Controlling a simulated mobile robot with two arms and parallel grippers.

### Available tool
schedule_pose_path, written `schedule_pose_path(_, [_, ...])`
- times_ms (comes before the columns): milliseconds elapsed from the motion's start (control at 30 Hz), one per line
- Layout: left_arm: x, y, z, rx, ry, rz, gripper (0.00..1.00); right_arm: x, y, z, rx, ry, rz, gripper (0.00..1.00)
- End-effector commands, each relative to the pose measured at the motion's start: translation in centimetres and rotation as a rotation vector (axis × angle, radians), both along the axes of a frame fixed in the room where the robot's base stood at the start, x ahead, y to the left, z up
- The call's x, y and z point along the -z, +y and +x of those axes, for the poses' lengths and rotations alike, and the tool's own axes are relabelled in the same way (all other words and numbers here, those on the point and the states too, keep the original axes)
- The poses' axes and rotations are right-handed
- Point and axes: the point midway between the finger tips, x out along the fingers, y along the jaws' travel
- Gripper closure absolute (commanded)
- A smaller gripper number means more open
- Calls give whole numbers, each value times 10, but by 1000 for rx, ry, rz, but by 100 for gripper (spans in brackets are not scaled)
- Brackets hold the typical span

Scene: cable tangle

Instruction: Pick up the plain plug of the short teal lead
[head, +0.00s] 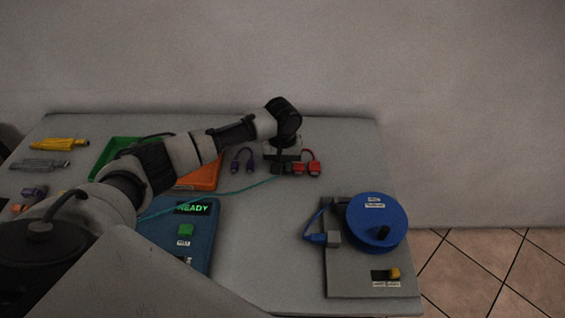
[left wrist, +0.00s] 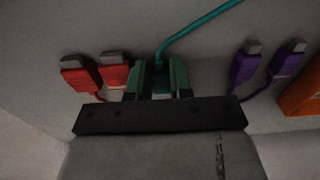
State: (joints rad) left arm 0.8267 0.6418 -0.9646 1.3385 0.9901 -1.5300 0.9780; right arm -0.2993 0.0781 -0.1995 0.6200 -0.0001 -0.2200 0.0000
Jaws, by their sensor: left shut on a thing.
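The teal lead (left wrist: 205,22) runs from between my left gripper's fingers up and to the right in the left wrist view. In the head view the teal lead (head: 240,189) stretches left across the table toward the blue board. Its plug (left wrist: 161,82) sits between the fingers of my left gripper (left wrist: 161,88), which is shut on it. In the head view my left gripper (head: 284,168) is at the back of the table, and its hand largely hides the plug. Whether the plug touches the table I cannot tell. My right gripper is not in view.
A red lead (head: 313,168) lies close beside the gripper, a purple lead (head: 243,160) on its other side. An orange tray (head: 208,178), green tray (head: 108,150) and blue board (head: 200,250) lie left. A grey board (head: 340,280) with a blue reel (head: 375,212) stands right.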

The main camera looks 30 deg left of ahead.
Motion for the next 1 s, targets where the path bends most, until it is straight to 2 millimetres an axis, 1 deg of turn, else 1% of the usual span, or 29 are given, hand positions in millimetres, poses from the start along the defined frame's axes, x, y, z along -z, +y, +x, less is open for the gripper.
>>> schedule_pose_path(167, [-10, 0, 1, -1, -2, -1, 100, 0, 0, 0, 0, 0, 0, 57])
schedule_pose_path(267, [-23, 0, 1, 0, -3, -1, 100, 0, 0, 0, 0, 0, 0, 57])
schedule_pose_path(367, [-41, 0, 1, 0, -4, -2, 100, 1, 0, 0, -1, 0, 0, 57])
schedule_pose_path(600, [-71, -54, 0, 6, -4, -5, 100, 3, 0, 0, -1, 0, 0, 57])
schedule_pose_path(700, [-83, -74, -1, 4, -3, -3, 100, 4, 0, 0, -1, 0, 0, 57])
schedule_pose_path(833, [-96, -95, -1, 3, -4, -4, 100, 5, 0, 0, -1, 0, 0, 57])
schedule_pose_path(1000, [-107, -112, -1, 1, -4, -5, 100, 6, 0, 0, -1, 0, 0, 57])
